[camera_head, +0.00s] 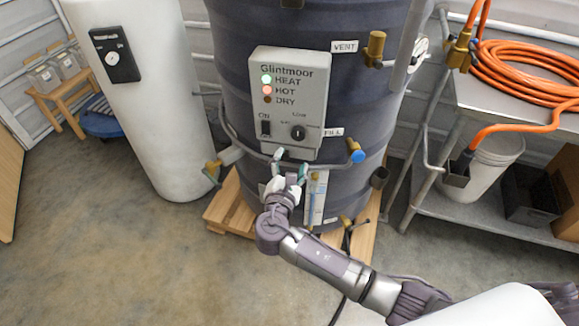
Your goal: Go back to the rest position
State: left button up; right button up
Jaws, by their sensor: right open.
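My right arm comes in from the lower right and reaches to the front of the dark tank (228,45). My right gripper (289,168) is open, just below the grey control box (288,100) and close to the pipe that runs across the tank. I cannot tell whether its fingers touch the pipe or the tank. The control box reads Glintmoor, with the HEAT light green, the HOT light red and the DRY light dark. My left gripper is not in view.
A white cylinder (150,130) stands left of the tank, which sits on a wooden pallet (232,205). A metal shelf (500,95) at right carries a coiled orange hose (525,65), with a white bucket (480,175) below. The concrete floor at lower left is clear.

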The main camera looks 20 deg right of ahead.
jog(key=shift+v, duration=0.85)
jog(key=s+d+f+m+g+y, duration=0.25)
jog(key=s+f, duration=0.25)
jog(key=f, duration=0.6)
jog(key=s+d+f+m+g+y, duration=0.15)
jog(key=s+f+g, duration=0.3)
jog(key=f, duration=0.75)
jog(key=s+d+f+m+g+y, duration=0.1)
jog(key=s+d+f+m+g, duration=0.15)
jog(key=s+f, duration=0.6)
jog(key=s+f+m+g+y, duration=0.1)
jog(key=s+f+m, duration=0.4)
jog(key=s, duration=0.5)
jog(key=s+d+f+m+g+y, duration=0.1)
jog(key=s+f+m, duration=0.4)
jog(key=s, duration=0.6)
jog(key=s+d+f+m+g, duration=0.1)
jog(key=s+f+m+g, duration=0.2)
jog(key=s+f, duration=0.6)
jog(key=shift+s+d+m+y, duration=0.2)
jog(key=shift+s+m+y, duration=0.2)
jog(key=shift+s+m, duration=0.6)
